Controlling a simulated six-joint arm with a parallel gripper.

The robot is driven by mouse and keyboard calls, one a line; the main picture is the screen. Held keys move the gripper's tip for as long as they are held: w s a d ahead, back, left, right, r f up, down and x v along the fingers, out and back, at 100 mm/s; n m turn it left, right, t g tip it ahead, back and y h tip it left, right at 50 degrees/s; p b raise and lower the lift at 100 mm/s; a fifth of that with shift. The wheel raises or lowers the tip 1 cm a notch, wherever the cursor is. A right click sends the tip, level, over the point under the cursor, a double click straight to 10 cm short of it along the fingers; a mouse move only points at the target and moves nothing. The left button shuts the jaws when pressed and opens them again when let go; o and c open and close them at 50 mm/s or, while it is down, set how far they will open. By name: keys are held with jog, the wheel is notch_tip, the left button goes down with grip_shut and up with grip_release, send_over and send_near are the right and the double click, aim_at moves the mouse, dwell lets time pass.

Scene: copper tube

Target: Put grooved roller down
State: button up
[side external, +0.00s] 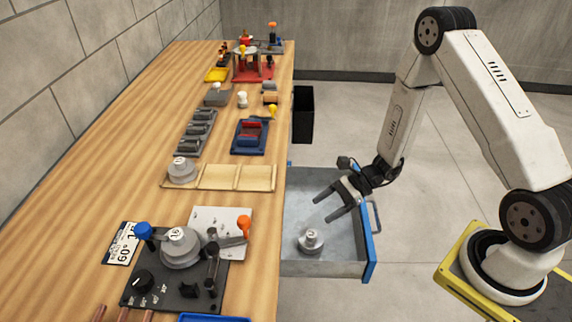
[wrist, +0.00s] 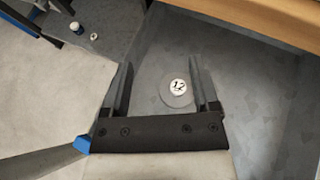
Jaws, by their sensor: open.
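A grey grooved roller (side external: 311,241) with a white top label stands upright on the floor of the open grey metal drawer (side external: 345,255). In the wrist view the roller (wrist: 176,98) reads "12" and shows between my two fingers, closer to the right one. My gripper (side external: 321,209) is open and empty above the roller, apart from it in the side view. Its fingers also show in the wrist view (wrist: 161,62). Another grey roller (side external: 182,171) sits at the left end of a wooden rack (side external: 235,178). A larger one marked "16" (side external: 179,246) is on the bending tool (side external: 150,290).
The drawer has a blue front edge (side external: 370,245) and sticks out from the wooden bench (side external: 262,200). The drawer floor around the roller is clear. The wooden rack has free compartments. A black bin (side external: 303,115) hangs at the bench side.

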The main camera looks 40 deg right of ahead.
jog(key=s+d+r+n+g+h, duration=0.1)
jog(key=s+r+n+h, duration=0.2)
jog(key=r+n+h, duration=0.3)
jog(key=s+d+r+n+h, duration=0.1)
jog(key=s+r+n+h, duration=0.3)
jog(key=n, duration=1.1)
notch_tip(320, 180, up, 4)
jog(key=shift+s+f+g+h, duration=0.1)
jog(key=shift+s+g+h, duration=0.25)
jog(key=shift+h, duration=0.65)
